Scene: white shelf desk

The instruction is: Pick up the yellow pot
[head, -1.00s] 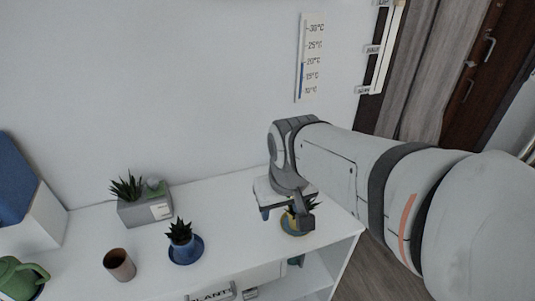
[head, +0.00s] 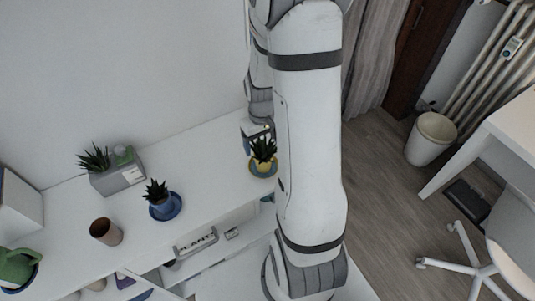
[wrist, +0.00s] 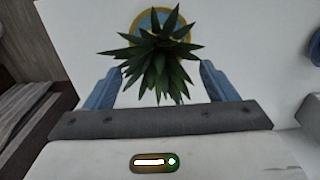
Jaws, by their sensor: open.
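The yellow pot (head: 263,164) stands on a round saucer near the right end of the white desk top. A spiky green plant (head: 263,149) grows in it. In the wrist view the plant's leaves (wrist: 158,62) spread between my fingers and hide most of the pot; only a yellow and blue round edge (wrist: 135,25) shows behind them. My gripper (head: 257,135) is just behind the plant in the head view, partly hidden by my arm. In the wrist view my gripper (wrist: 158,87) is open, with one blue finger on each side of the leaves.
On the desk top (head: 205,180) stand a blue pot (head: 164,207) on a blue saucer, a brown cup (head: 106,232), a grey planter (head: 118,176) and a green watering can (head: 15,266). The wall is close behind. Right of the desk is open floor (head: 375,180).

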